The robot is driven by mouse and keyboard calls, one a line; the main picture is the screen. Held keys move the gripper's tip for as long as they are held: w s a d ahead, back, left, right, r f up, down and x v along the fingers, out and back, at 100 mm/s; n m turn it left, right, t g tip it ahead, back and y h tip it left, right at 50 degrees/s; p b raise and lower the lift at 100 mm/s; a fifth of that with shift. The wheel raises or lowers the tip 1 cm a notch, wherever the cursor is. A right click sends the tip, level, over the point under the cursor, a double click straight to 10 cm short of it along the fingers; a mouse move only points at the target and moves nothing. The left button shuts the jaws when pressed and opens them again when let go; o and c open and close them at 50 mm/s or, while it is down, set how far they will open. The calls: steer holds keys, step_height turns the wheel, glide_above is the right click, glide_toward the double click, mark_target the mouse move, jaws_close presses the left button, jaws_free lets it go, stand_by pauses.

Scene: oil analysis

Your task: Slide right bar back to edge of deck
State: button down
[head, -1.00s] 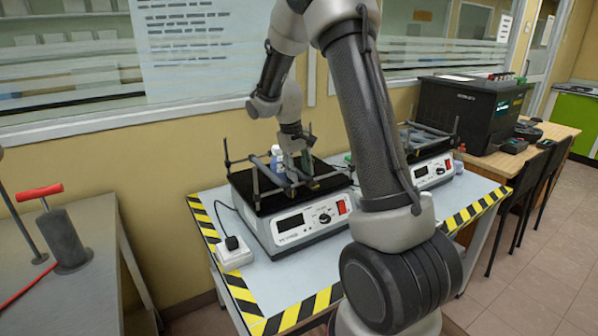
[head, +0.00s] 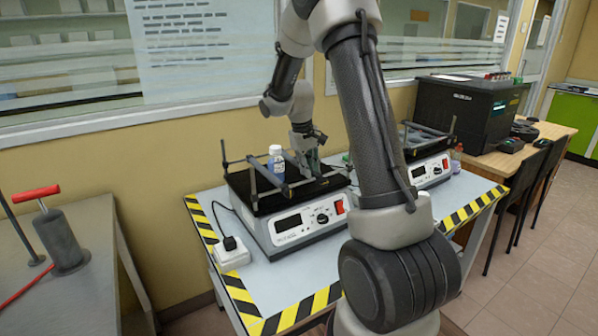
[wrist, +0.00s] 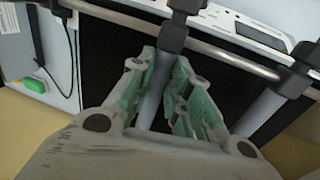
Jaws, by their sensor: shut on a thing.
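My gripper (head: 307,174) is over the right half of the black deck (head: 331,184) of the near shaker. In the wrist view, its green-padded fingers (wrist: 163,100) are closed around a grey bar (wrist: 157,88), whose dark clamp (wrist: 174,38) sits on a thin rail. I take this for the right bar; in the head view my gripper partly hides it. A second grey bar (wrist: 262,108) lies apart from my fingers in the wrist view. A white-capped bottle with blue contents (head: 276,166) stands on the deck, left of my gripper and apart from it.
A second shaker (head: 428,170) stands to the right on the same table, partly behind my arm. Yellow-black tape (head: 240,296) edges the table. A white power socket box (head: 231,255) sits at the front left. The wall is close behind the deck.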

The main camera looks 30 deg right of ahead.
steer(key=d, duration=0.8)
steer(key=shift+w+d, duration=0.15)
steer(key=shift+d, duration=0.15)
steer(key=c, duration=1.3)
jaws_free()
steer(key=shift+r, duration=0.1)
steer(key=r, duration=0.4)
steer(key=a+r, duration=0.1)
steer(key=r, duration=0.2)
steer(key=a+r, duration=0.1)
steer(key=r, duration=0.3)
steer(key=shift+a+r, duration=0.15)
steer(key=shift+r, duration=0.15)
